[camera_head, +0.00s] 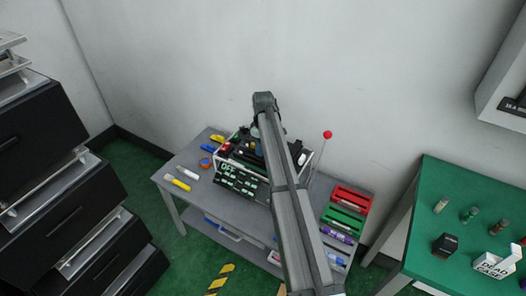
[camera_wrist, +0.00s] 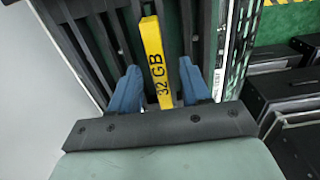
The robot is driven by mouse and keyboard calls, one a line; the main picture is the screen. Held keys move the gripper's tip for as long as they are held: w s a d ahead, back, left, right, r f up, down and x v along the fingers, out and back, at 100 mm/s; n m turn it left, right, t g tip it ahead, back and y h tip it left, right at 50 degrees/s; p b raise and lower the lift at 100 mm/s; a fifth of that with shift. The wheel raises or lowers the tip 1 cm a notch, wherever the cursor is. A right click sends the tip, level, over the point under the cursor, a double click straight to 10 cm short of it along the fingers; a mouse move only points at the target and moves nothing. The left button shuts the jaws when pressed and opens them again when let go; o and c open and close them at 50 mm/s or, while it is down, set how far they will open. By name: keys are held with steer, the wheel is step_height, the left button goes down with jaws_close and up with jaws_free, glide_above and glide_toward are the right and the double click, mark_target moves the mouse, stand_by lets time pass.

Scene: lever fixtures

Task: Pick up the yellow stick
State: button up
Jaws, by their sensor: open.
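The yellow stick (camera_wrist: 155,50), marked "32 GB", stands among dark slotted ribs in the wrist view. My gripper (camera_wrist: 160,82) has two blue fingers, spread apart, one on each side of the stick's near end. I cannot make out the stick there.
The grey table (camera_head: 205,205) also holds a yellow-and-white marker (camera_head: 177,182), a blue-and-yellow tool (camera_head: 211,143), a red tray (camera_head: 350,198) and a green tray (camera_head: 343,219). A red-knobbed lever (camera_head: 327,135) rises behind. A green table (camera_head: 450,185) stands right; black drawers (camera_head: 60,200) stand left.

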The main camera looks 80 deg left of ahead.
steer(key=shift+f, duration=0.25)
stand_by(0.7)
steer(key=shift+c, duration=0.3)
jaws_close()
